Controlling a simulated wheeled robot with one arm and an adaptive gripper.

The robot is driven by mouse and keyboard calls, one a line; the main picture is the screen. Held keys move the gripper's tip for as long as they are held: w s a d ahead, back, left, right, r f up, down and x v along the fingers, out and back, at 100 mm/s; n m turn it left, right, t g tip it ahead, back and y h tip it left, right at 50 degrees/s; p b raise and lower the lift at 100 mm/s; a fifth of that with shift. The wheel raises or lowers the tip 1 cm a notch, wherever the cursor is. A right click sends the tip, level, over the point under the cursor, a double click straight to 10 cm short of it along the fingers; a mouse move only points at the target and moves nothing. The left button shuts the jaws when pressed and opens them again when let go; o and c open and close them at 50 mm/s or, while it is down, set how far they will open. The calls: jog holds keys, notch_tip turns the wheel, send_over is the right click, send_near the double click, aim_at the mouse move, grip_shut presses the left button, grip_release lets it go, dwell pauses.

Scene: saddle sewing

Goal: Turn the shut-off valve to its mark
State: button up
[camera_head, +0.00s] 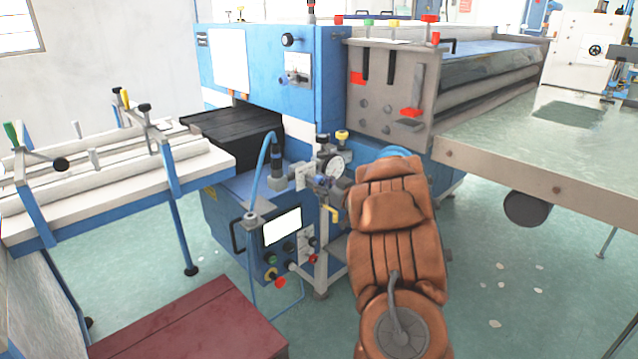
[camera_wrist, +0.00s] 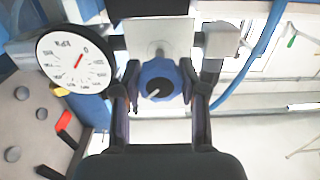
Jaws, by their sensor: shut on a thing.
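The shut-off valve shows in the wrist view as a round blue knob (camera_wrist: 158,79) with a pale streak on its face, in front of a light plate (camera_wrist: 160,40). My gripper (camera_wrist: 160,84) has one dark finger on each side of the knob and is shut on it. The streak points towards the lower left in that view. I cannot make out a separate target mark. In the head view my brown arm reaches to the pipework on the blue machine, and the knob is too small there to read its angle.
A white dial gauge (camera_wrist: 75,58) with a red needle sits close to the left finger; it also shows in the head view (camera_head: 330,164). A blue hose (camera_head: 262,168) and a control panel (camera_head: 283,228) are left of my arm. A worktable (camera_head: 560,150) stands at right.

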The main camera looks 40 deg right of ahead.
jog(key=shift+n+b, duration=0.3)
jog(key=n+b, duration=0.2)
jog(key=n, duration=0.1)
jog(key=n+b, duration=0.1)
jog(key=shift+f+n, duration=0.25)
jog(key=shift+n, duration=0.15)
jog(key=n+b, duration=0.3)
jog(key=shift+n, duration=0.3)
jog(key=n+b, duration=0.3)
jog(key=n, duration=0.1)
jog(key=shift+b, duration=0.4)
jog(key=n+b, duration=0.3)
jog(key=n, duration=0.1)
jog(key=shift+r+n, duration=0.1)
jog(key=shift+n, duration=0.5)
jog(key=o, duration=1.2)
jog(key=shift+a, duration=0.1)
jog(key=shift+c, duration=0.2)
